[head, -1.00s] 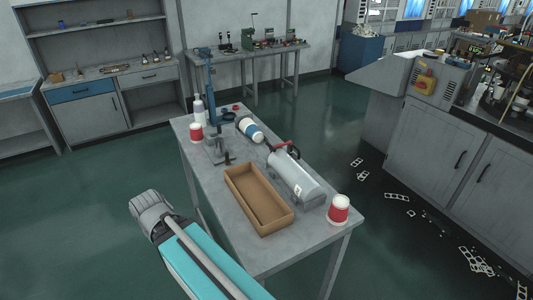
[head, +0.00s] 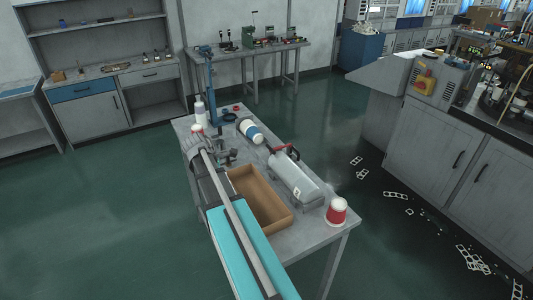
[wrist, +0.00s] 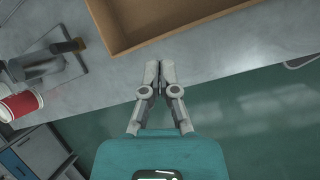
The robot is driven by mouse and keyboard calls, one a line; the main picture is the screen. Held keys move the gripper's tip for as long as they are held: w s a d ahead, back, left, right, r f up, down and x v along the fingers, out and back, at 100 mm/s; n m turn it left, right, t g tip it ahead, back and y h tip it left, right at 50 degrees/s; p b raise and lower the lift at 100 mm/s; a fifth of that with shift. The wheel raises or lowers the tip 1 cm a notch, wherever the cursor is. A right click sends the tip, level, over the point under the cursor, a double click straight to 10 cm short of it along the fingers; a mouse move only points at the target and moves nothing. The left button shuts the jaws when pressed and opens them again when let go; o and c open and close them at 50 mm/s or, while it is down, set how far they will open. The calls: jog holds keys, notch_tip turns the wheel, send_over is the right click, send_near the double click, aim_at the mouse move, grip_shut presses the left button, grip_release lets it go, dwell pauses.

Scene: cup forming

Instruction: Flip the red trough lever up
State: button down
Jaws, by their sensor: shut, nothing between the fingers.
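No lever is clearly labelled as the trough lever. A red handle (head: 284,150) with dark ends sits at the far end of a grey cylindrical body (head: 295,177) on the workbench (head: 320,243). I cannot tell whether it is the lever or how it is set. My gripper (wrist: 159,72) is shut and empty in the wrist view, over the bench edge just below the cardboard box. In the head view my arm reaches over the bench's left side, left of the grey body and apart from the red handle. The fingertips are hidden there.
The open cardboard box (head: 284,222) lies between my arm and the grey body. A red-and-white cup (head: 337,211) stands at the near right corner, and another (wrist: 20,103) shows in the wrist view. A blue-and-white cylinder (head: 250,131) lies farther back. A machine cabinet (head: 435,135) stands right.

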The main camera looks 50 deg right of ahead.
jog(key=d+r+n+g+h+p, duration=0.1)
jog(key=d+r+n, duration=0.2)
jog(key=d, duration=1)
jog(key=shift+d+r+n+h, duration=0.15)
jog(key=shift+d+n+h, duration=0.2)
jog(key=shift+n, duration=0.35)
jog(key=shift+s, duration=0.1)
jog(key=b+x, duration=0.8)
jog(key=x, duration=0.2)
jog(key=shift+s, duration=0.1)
jog(key=shift+d+r+p, duration=0.15)
jog(key=shift+r+p, duration=0.25)
jog(key=shift+p, duration=0.05)
jog(key=shift+s+d+r+p, duration=0.15)
jog(key=shift+d+r+p, duration=0.3)
jog(key=shift+r+p, duration=0.25)
jog(key=shift+s+d+r+p, duration=0.15)
jog(key=shift+d+r+p, duration=0.3)
jog(key=shift+r+p, duration=0.2)
